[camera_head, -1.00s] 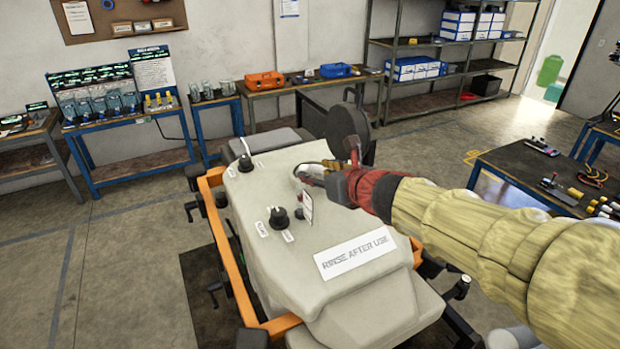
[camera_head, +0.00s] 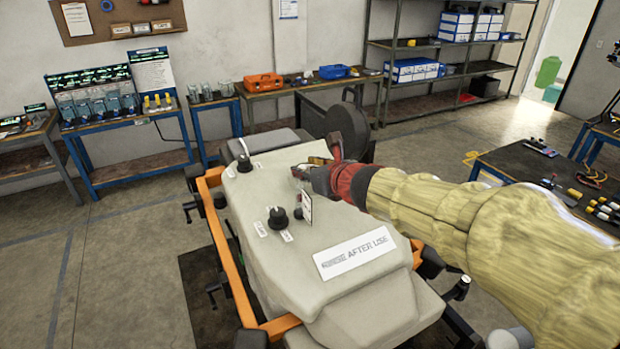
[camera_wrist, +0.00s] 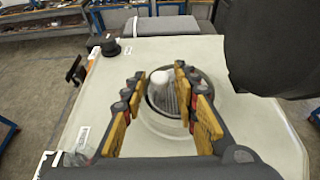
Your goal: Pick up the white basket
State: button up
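The white basket (camera_wrist: 162,78) shows in the wrist view as a pale, ribbed piece in the round, dark-rimmed opening of the spray tank (camera_wrist: 95,115). My gripper (camera_wrist: 160,82) is open above the opening, with one yellow-padded finger on each side of the basket as seen from the wrist. The right finger overlaps part of the basket, and I cannot tell whether it touches. In the head view, my gripper (camera_head: 308,172) is over the middle of the drone's grey tank (camera_head: 262,185), and the basket is hidden there.
A raised black round lid (camera_head: 347,130) stands close behind my gripper; it fills the upper right of the wrist view (camera_wrist: 270,45). Black knobs (camera_head: 277,218) stick up from the tank. An orange frame (camera_head: 232,265) surrounds it. A work table (camera_head: 530,165) stands at right.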

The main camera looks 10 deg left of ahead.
jog(key=c, duration=0.6)
grip_shut()
